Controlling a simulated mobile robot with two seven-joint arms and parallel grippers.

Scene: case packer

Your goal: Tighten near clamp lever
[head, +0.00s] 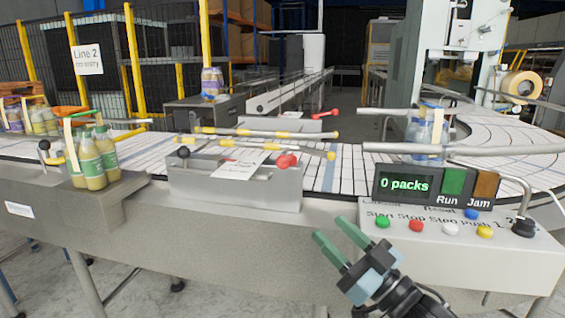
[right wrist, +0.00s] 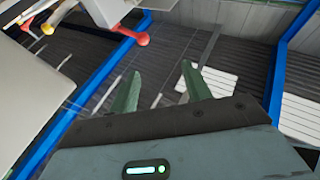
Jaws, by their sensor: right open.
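A red lever with a rounded knob (head: 286,160) sits on the right end of the grey near rail block (head: 235,192), beside the conveyor. A similar red lever (head: 325,113) stands on the far rail block. My right gripper (head: 332,230) is open and empty, in front of the conveyor's front face, below and right of the near red lever and apart from it. In the right wrist view its fingers (right wrist: 160,85) are spread with nothing between them. A red knob (right wrist: 142,39) shows there at the upper left, away from the fingers. My left gripper is not in view.
A control box (head: 460,236) with coloured buttons and a "0 packs" display (head: 404,185) stands right of my right gripper. Yellow-tipped guide rods (head: 265,143) cross the conveyor. Green-capped bottles (head: 92,160) stand at left.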

